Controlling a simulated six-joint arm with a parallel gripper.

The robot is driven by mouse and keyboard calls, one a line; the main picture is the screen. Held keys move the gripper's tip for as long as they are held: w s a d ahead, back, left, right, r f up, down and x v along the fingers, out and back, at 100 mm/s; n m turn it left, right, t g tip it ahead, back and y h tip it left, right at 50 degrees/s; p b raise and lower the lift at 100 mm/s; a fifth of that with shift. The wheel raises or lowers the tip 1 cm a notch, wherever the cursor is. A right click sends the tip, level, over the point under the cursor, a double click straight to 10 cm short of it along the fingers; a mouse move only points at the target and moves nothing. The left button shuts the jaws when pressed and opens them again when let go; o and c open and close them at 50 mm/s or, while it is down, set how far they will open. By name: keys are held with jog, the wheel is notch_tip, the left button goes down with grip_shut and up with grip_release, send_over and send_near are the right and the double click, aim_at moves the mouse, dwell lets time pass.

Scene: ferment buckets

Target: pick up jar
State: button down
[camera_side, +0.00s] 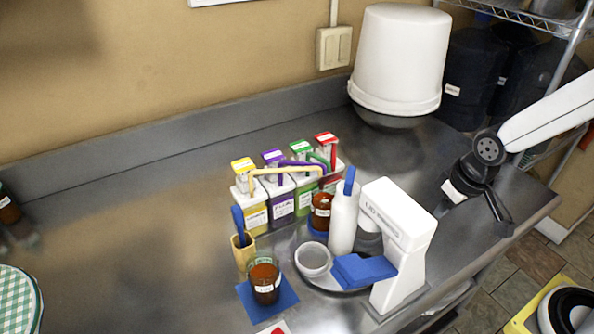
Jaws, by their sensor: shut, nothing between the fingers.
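A glass jar of dark red-brown contents with a white label (265,280) stands upright on a blue square cloth (285,293) at the front of the steel counter. A second similar jar (321,208) stands farther back beside a white bottle, partly hidden. A third dark jar (8,208) is cut off by the left edge. My gripper (502,222) is at the far right, above or near the counter's right edge, well apart from all the jars. Its black fingers are shut and empty.
A row of coloured, labelled cartons (282,200) stands behind the jars. A white bottle (343,220), small cup (313,259) and white machine (402,240) stand between my gripper and the front jar. A large white bucket (400,60) is behind. The left counter is mostly clear.

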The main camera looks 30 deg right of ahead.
aim_at(265, 280)
dwell(0.4)
grip_release()
jog(key=shift+w, duration=0.1)
jog(key=w+a+r+m+y, duration=0.1)
jog(key=w+a+r+m, duration=0.25)
jog(key=w, duration=0.35)
jog(key=w+a+r+m+y, duration=0.2)
jog(key=w+a+r, duration=0.15)
jog(key=w, duration=0.35)
jog(key=w+a+r+m, duration=0.1)
jog(key=a, duration=0.2)
jog(key=w+a+r+m+y, duration=0.1)
jog(key=a+m, duration=0.1)
jog(key=a, duration=0.1)
jog(key=w+a+m+y, duration=0.1)
jog(key=a+m, duration=0.1)
jog(key=a, duration=0.1)
jog(key=shift+w+a+r, duration=0.25)
jog(key=shift+w+r, duration=0.1)
jog(key=shift+r, duration=0.05)
jog(key=s+a+f+m+g, duration=0.1)
jog(key=s+a+f+m, duration=0.3)
jog(key=a, duration=0.3)
jog(key=s+a+f+m+g, duration=0.1)
jog(key=s+a+f+m, duration=0.4)
jog(key=a, duration=0.2)
jog(key=shift+s+f+h, duration=0.25)
jog(key=shift+f+h, duration=0.05)
jog(key=shift+f, duration=0.05)
